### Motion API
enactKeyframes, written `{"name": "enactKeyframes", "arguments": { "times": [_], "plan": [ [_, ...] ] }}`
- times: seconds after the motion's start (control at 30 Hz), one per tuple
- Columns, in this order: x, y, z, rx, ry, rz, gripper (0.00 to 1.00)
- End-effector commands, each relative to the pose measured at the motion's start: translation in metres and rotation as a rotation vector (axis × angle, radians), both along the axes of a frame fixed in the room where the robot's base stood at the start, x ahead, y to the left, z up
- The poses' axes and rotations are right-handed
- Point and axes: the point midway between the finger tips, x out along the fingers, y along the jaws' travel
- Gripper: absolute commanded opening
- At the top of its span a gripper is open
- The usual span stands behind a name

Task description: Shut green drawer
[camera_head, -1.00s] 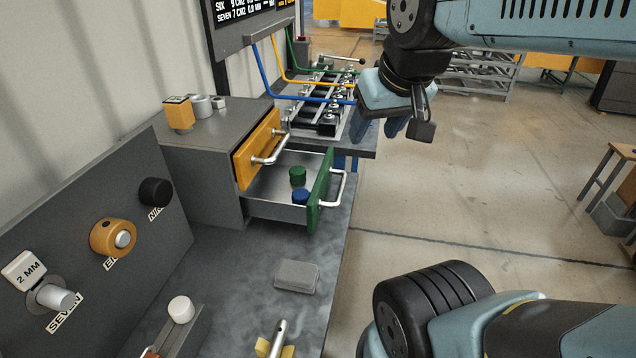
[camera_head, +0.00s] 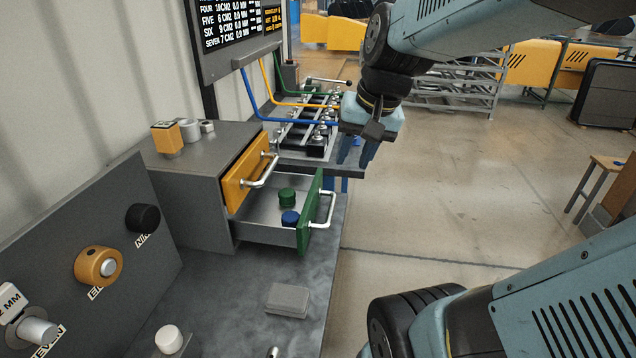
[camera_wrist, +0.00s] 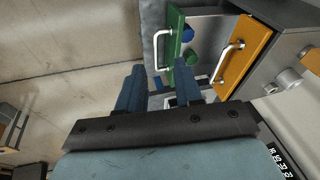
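The green drawer (camera_head: 310,212) is pulled out of the grey cabinet (camera_head: 190,215), with its green front and silver handle facing right. A green cap (camera_head: 287,195) and a blue cap (camera_head: 290,218) lie inside it. The green drawer front also shows in the wrist view (camera_wrist: 177,35). My gripper (camera_head: 356,158) hangs beyond and to the right of the drawer, fingers pointing down, apart from the handle. In the wrist view my gripper (camera_wrist: 158,75) has its two blue fingers spread with nothing between them.
A rack of fittings with blue, orange and green hoses (camera_head: 312,125) stands behind. A grey block (camera_head: 288,299) lies on the bench. Open floor is to the right.

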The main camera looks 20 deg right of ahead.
Motion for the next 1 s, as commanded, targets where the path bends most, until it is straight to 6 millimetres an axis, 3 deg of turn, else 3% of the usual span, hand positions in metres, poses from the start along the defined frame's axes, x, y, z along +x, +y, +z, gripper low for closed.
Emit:
{"name": "enactKeyframes", "arguments": {
  "times": [0.33, 0.67, 1.0],
  "plan": [
    [0.050, -0.029, -0.042, 0.280, 0.210, -0.363, 0.01],
    [0.093, -0.072, -0.089, 0.547, 0.379, -0.722, 0.00],
    [0.127, -0.133, -0.147, 0.830, 0.530, -1.103, 0.00]
  ]
}}
